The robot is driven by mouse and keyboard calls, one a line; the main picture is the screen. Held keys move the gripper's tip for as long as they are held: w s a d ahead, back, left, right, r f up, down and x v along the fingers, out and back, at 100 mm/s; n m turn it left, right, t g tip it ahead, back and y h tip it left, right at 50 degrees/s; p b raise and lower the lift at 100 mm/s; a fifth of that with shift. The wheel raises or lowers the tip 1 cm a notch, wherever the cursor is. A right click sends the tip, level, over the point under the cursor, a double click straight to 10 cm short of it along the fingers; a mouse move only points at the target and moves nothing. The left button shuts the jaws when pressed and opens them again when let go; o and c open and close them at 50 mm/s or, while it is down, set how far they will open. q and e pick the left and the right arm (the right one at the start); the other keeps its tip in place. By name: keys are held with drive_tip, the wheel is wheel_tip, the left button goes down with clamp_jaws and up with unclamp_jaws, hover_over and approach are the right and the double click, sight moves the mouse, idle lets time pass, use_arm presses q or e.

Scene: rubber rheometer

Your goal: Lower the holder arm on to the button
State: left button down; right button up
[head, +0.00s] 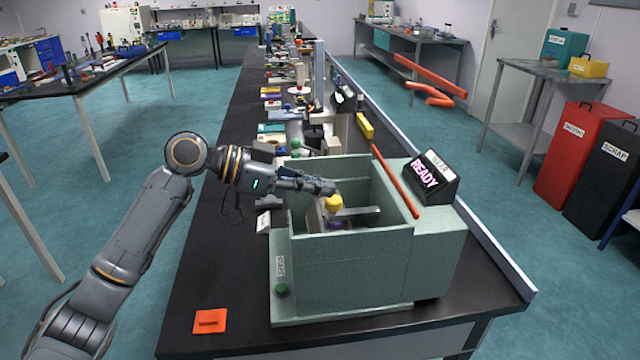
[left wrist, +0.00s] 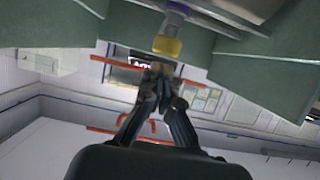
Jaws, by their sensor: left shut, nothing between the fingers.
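My left gripper (head: 329,187) reaches from the left over the open top of a pale green machine (head: 345,275). Its fingers are shut and empty, just above a yellow knob (head: 334,203). In the left wrist view, the fingertips (left wrist: 161,70) are close to the yellow knob (left wrist: 168,46); I cannot tell whether they touch it. A grey bar (head: 360,213), which looks like the holder arm, extends right from the knob inside the machine. A green button (head: 282,290) is on the machine's front left. My right gripper is out of view.
The machine's walls surround the knob and bar. An orange-red rod (head: 396,182) slants along its right wall. An orange pad (head: 210,321) lies on the black bench (head: 195,275) at front left. More equipment lines the bench behind.

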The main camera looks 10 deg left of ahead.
use_arm(q)
drive_tip(key=v, duration=1.2)
idle(0.5)
